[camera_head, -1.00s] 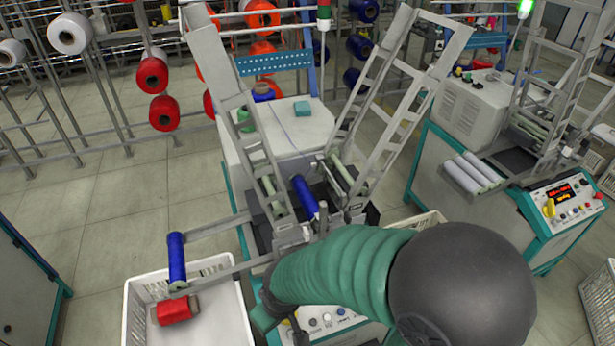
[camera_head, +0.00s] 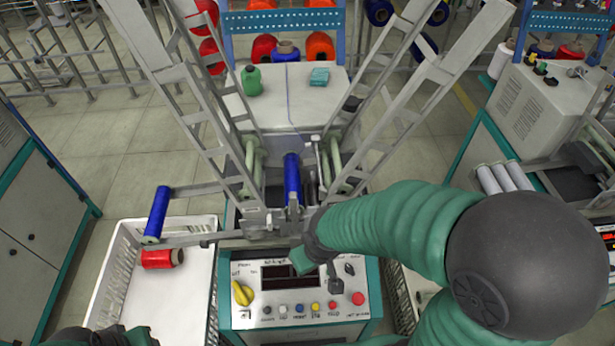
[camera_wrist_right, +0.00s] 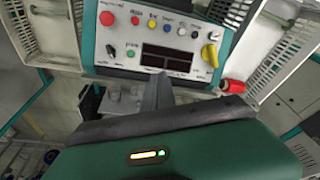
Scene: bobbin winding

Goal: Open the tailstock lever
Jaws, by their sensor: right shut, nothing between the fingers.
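The winding machine (camera_head: 298,318) stands in the middle of the head view, with a blue bobbin (camera_head: 292,178) upright in its centre. A short grey upright piece (camera_head: 293,208) in front of the bobbin may be the tailstock lever; its position is hard to tell. My right gripper (camera_head: 308,262) is in front of and below it, over the control panel. In the right wrist view, its fingers (camera_wrist_right: 158,85) are together and empty, in front of the panel's dark display (camera_wrist_right: 167,58). My left gripper is out of view; only a dark green arm part shows at the lower left.
A white crate (camera_head: 108,290) at left has a red spool (camera_head: 160,259) in it, with a blue bobbin (camera_head: 157,213) at an arm above it. A yellow knob (camera_head: 242,293) sits on the panel. Tall grey frames (camera_head: 190,90) rise on both sides of the bobbin.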

